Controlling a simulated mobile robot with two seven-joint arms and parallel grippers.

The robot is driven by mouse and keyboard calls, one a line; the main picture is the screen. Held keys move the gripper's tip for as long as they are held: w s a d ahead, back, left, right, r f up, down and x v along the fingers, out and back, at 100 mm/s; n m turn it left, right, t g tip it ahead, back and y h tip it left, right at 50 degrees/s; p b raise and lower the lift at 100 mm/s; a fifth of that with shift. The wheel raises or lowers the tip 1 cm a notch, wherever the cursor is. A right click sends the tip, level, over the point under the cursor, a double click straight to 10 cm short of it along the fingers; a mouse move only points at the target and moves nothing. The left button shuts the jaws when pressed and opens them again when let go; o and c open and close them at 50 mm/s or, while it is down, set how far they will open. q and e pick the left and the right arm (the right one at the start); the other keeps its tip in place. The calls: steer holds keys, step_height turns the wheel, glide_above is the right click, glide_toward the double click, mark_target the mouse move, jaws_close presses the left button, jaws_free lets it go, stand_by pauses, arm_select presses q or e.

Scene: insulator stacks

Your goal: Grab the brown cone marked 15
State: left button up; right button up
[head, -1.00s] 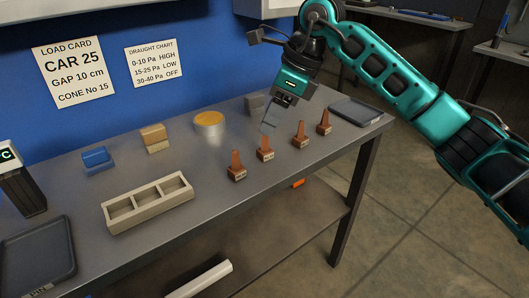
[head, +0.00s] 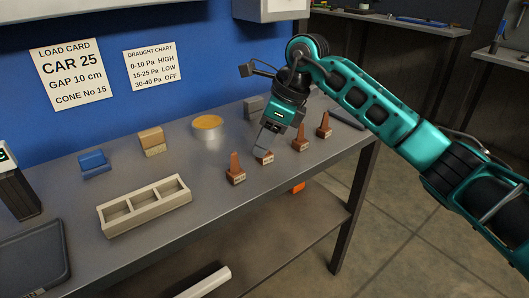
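Several brown cones on labelled bases stand upright in a slanting row along the table's front right. The labels are too small to read. From the left come a first cone (head: 236,171), a second cone (head: 264,158), a third cone (head: 300,140) and a far-right cone (head: 324,127). My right gripper (head: 263,147) points down at the second cone, and its grey finger covers most of that cone's upper part. I cannot tell whether the fingers touch the cone or whether they are open or shut. My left gripper is not in view.
On the grey table (head: 200,160) are a beige three-compartment tray (head: 145,222), a blue block (head: 94,163), a tan block (head: 153,140), a round tin with a yellow top (head: 207,127) and a dark flat tray (head: 35,262). A load card (head: 71,75) reads CONE No 15.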

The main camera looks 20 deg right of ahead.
jaws_close()
steer(key=shift+r, duration=0.1)
